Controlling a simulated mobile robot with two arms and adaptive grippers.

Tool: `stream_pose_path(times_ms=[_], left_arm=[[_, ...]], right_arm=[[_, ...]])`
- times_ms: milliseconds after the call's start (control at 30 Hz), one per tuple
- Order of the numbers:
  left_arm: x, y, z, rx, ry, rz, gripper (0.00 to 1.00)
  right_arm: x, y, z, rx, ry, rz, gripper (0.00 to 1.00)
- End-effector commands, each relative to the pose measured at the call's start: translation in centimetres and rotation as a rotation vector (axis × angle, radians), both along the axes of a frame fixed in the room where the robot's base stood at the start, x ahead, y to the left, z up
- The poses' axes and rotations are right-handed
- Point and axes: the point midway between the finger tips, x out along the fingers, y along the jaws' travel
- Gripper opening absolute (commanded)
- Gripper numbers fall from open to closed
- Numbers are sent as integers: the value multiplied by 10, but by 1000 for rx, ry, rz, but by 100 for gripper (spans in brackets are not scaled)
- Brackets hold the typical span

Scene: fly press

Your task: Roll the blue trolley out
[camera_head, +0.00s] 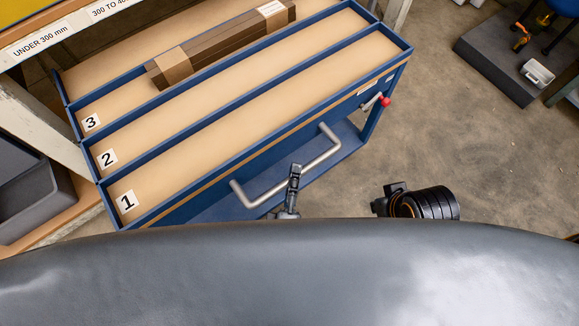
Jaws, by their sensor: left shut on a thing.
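The blue trolley (250,133) stands at upper left, its tan top split by blue dividers into lanes marked 1, 2 and 3. A grey bar handle (322,157) sticks out from its near side. My left gripper (295,172) is shut on this handle, near its middle. My right arm's dark, ribbed end (425,203) shows right of the handle, apart from the trolley. Its fingers cannot be made out. My own body hides the near floor and the lower parts of both arms.
A bundle of brown bars (222,47) lies in lane 3. A red-knobbed lever (384,101) sits at the trolley's right end. Shelving with size labels (42,48) and a dark bin (22,190) are on the left. A dark platform (490,70) stands upper right. Floor between is clear.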

Motion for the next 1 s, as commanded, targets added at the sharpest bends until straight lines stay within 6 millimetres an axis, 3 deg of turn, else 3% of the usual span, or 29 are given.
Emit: stream_pose_path(times_ms=[300, 333, 433, 767, 1000], left_arm=[[-2, -1, -2, 1, 5, -2, 0], [-2, -1, -2, 1, 5, -2, 21], [-2, -1, -2, 1, 5, -1, 41], [-2, 0, -1, 1, 2, -1, 41], [-36, 7, -7, 2, 6, -1, 41]], right_arm=[[0, 0, 0, 0, 0, 0, 0], [0, 0, 0, 0, 0, 0, 0], [0, 0, 0, 0, -1, 0, 0], [2, 0, 1, 2, -5, -1, 0], [1, 0, 0, 2, -3, -1, 0]])
